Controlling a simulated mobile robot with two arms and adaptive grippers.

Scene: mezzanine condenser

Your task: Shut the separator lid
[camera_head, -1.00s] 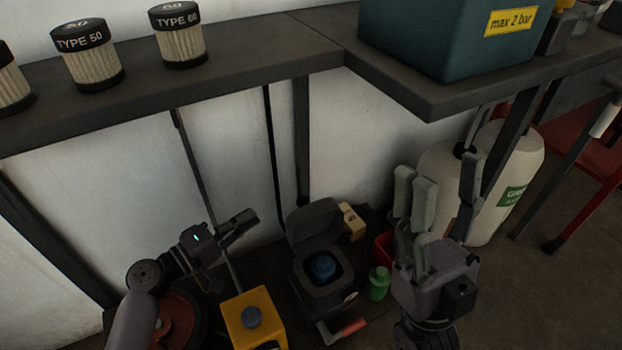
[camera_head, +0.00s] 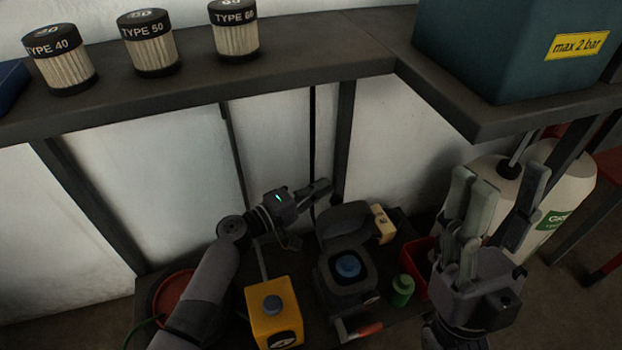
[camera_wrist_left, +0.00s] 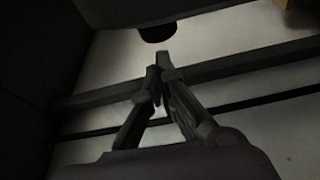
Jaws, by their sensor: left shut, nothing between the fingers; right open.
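The separator is a dark box (camera_head: 345,294) on the low shelf, with a blue round part (camera_head: 347,265) inside its opening. Its lid (camera_head: 347,224) stands open, raised at the back of the box. My left gripper (camera_head: 325,187) is shut and empty, behind and a little left of the raised lid. In the left wrist view, its fingertips (camera_wrist_left: 158,72) meet, and a dark surface, perhaps the lid, fills the upper left. My right gripper (camera_head: 500,190) is open and empty, pointing up, to the right of the separator.
A yellow box (camera_head: 277,318) with a grey knob stands left of the separator. A green container (camera_head: 401,291), a red bin (camera_head: 419,262) and a wooden block (camera_head: 382,224) are at its right. The upper shelf (camera_head: 300,55) holds filters and overhangs the area. White tanks (camera_head: 560,185) stand at right.

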